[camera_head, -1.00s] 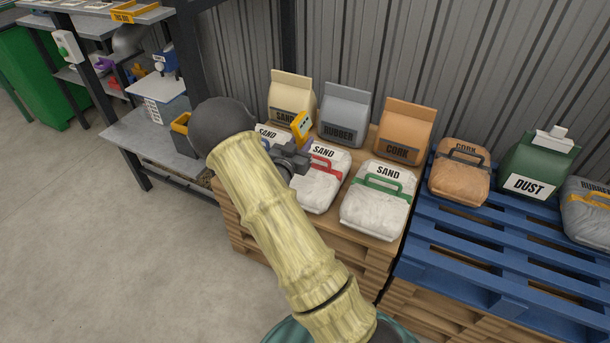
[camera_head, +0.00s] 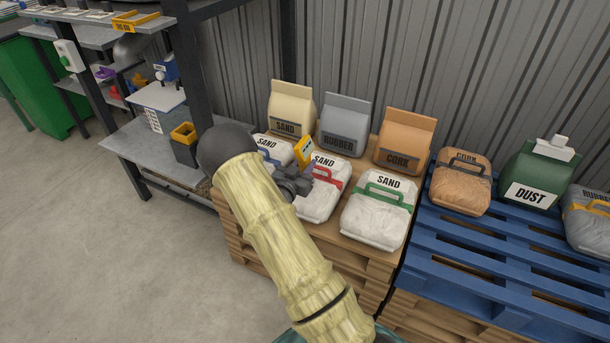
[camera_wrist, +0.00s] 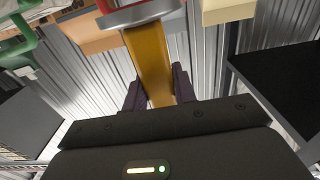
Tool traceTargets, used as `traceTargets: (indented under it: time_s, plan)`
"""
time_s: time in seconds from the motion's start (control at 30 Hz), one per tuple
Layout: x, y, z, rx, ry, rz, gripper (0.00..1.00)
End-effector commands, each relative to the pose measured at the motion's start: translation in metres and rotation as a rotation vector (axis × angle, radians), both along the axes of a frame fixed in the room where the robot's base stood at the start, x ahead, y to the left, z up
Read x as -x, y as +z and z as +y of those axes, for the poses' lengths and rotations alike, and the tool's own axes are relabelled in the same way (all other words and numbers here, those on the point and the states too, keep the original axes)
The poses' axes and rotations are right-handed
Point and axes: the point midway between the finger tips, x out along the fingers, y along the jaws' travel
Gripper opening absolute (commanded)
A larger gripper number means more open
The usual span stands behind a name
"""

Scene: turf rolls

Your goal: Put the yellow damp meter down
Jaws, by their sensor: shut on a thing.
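The yellow damp meter (camera_head: 304,151) shows above the sand bags in the head view, upright and slightly tilted. My gripper (camera_head: 300,184) is shut on it. In the wrist view, the meter's yellow body (camera_wrist: 151,62) stands between the two dark fingers of my gripper (camera_wrist: 158,90). My gripper is over the front row of bags on the wooden pallet (camera_head: 337,240). Whether the meter touches a bag cannot be told.
White sand bags with a blue handle (camera_head: 274,148), a red handle (camera_head: 322,197) and a green handle (camera_head: 378,213) lie on the pallet. Paper bags stand behind. A blue pallet (camera_head: 480,270) is at right. A grey shelf (camera_head: 140,145) stands left, with a black and yellow bin (camera_head: 185,145).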

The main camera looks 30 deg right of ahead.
Motion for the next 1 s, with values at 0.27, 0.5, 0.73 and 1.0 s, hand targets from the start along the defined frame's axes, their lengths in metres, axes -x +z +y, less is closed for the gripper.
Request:
traceTargets:
  time_s: [0.27,0.5,0.73,1.0]
  plan:
    - [0.0,-0.01,0.0,0.001,0.0,0.001,0.0]
    - [0.0,-0.037,0.0,0.002,-0.001,-0.001,0.0]
    - [0.0,-0.036,0.0,0.001,0.0,-0.002,0.0]
    - [0.0,-0.039,0.0,0.0,0.0,0.0,0.49]
